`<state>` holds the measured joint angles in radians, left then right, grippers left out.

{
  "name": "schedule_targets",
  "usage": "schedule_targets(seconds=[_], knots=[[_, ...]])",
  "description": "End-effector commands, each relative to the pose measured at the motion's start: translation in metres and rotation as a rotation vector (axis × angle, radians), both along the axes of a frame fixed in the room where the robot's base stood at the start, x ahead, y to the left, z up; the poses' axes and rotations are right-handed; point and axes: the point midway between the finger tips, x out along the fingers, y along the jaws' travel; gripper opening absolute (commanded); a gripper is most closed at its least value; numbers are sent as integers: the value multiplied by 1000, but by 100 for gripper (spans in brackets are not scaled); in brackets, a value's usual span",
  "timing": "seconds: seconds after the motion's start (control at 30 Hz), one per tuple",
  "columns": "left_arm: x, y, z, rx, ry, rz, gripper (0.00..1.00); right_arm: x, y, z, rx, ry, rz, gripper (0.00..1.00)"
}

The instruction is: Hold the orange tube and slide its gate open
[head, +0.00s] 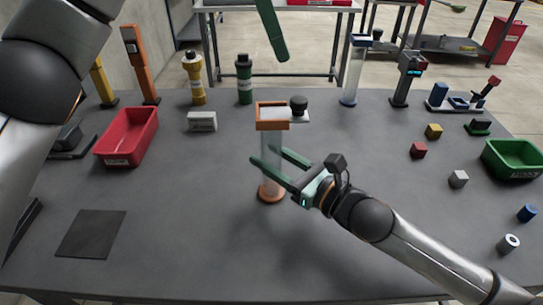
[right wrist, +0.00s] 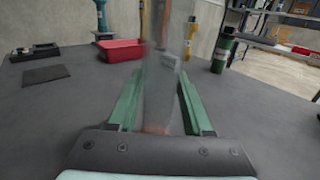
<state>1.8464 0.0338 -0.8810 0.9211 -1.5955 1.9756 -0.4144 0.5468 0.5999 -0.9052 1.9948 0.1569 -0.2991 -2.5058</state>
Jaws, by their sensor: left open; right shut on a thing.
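The orange tube stands upright on the grey table, with a clear body (head: 271,155), an orange base (head: 271,193) and an orange top frame (head: 271,125). A pale gate plate shows at the frame and sticks out to its right, with a black knob (head: 298,104) on it. My right gripper (head: 267,157) is shut on the clear body; in the right wrist view the tube (right wrist: 163,85) stands between the two green fingers. My left gripper (head: 277,45) shows only as a green finger at the top of the head view, apart from the tube; the rest is out of frame.
A red bin (head: 128,137), a white box (head: 201,121), a yellow bottle (head: 194,80) and a green bottle (head: 244,80) stand left and behind. A blue-based clear tube (head: 354,72) stands back right. Several small blocks and a green bin (head: 514,160) lie right.

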Motion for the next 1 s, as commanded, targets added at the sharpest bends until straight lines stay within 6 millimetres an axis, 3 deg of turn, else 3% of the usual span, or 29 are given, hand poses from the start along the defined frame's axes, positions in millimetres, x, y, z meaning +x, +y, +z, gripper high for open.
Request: schedule_targets(seconds=[0.17,0.37,0.6,1.0], knots=[[0,0,0,0,0,0,50,0,0,0,0,1,0,0],[-1,2,2,-7,-12,25,28,0,0,0,0,1,0,0],[-13,16,9,-63,-75,187,0,0,0,-1,0,1,0,0],[-62,45,5,-232,-168,502,0,0,0,-1,0,1,0,0]])
